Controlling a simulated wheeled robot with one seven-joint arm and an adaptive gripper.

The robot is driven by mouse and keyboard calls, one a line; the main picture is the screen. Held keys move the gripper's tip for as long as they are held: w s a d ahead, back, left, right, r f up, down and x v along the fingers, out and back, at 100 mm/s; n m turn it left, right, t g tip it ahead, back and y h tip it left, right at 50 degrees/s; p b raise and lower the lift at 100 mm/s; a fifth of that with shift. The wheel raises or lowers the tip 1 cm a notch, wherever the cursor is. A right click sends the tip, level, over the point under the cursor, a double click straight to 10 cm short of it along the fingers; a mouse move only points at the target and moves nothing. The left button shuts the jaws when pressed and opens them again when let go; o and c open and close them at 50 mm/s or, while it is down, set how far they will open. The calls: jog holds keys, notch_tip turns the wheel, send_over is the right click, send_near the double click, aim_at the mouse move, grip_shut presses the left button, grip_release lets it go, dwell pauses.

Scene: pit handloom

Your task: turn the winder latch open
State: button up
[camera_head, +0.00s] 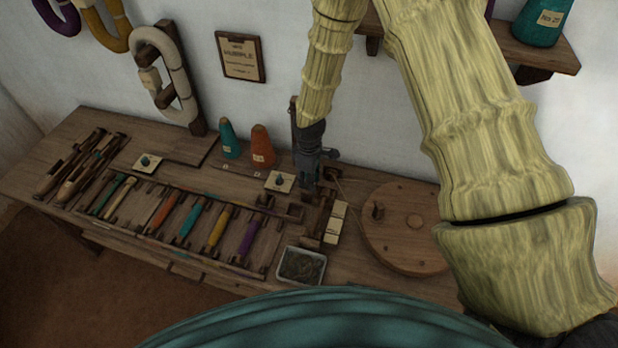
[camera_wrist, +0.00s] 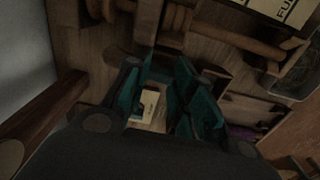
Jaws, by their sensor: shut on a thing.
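The bobbin winder's large round wooden wheel (camera_head: 405,228) lies at the right of the bench, with a dark knob on its face. The winder's wooden frame and spindle end stand left of the wheel; the turned wooden spindle (camera_wrist: 228,38) crosses the top of the wrist view. My gripper (camera_head: 308,184) points down over this frame, between the square card and the wheel. Its teal fingers (camera_wrist: 168,72) show in the wrist view, closed on a small part that they mostly hide. From its place this looks like the winder latch, but I cannot make out its angle.
A tray of bobbins (camera_head: 180,222) and a small pale bin (camera_head: 300,265) lie left and in front. Teal (camera_head: 229,138) and orange (camera_head: 262,146) cones stand behind. A dark wooden post (camera_wrist: 45,108) is close to my gripper in the wrist view.

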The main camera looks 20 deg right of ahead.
jog(key=shift+n, duration=0.3)
jog(key=o, duration=1)
notch_tip(320, 180, up, 12)
dwell(0.4)
dwell(0.4)
